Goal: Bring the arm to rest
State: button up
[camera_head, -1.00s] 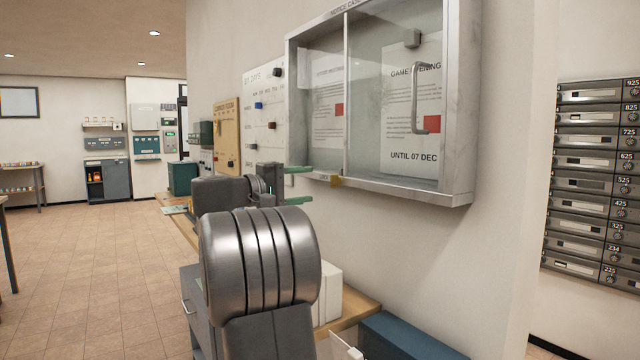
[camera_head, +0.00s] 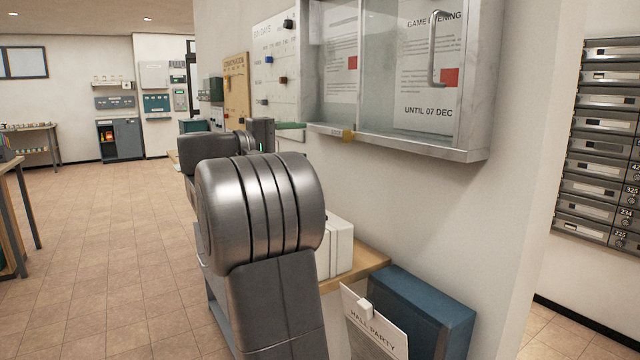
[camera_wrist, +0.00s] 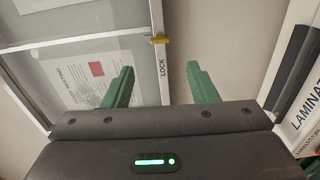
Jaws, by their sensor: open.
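My gripper (camera_wrist: 162,90) shows two green fingers standing apart with nothing between them. In the head view the gripper (camera_head: 290,131) is partly hidden behind my own arm, just left of the notice case's lower edge. The glass-fronted notice case (camera_head: 478,140) hangs on the wall with papers inside. In the wrist view its frame (camera_wrist: 163,75), marked LOCK, with a small brass piece (camera_wrist: 159,39), lies beyond the fingers. I cannot tell the exact gap between fingers and case. My arm is bent and raised.
Below the case are a wooden shelf (camera_head: 372,262), a white box (camera_head: 342,247), a blue box (camera_head: 430,300) and a HALL PARTY card (camera_head: 372,325). Mailboxes (camera_head: 600,150) line the right wall. A table (camera_head: 15,200) stands at left. The tiled floor (camera_head: 110,250) is open at left.

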aim_at(344, 137)
jog(key=x, duration=1.2)
jog(key=shift+w+d+b, duration=0.1)
jog(key=shift+d+b, duration=0.1)
jog(key=shift+b, duration=0.1)
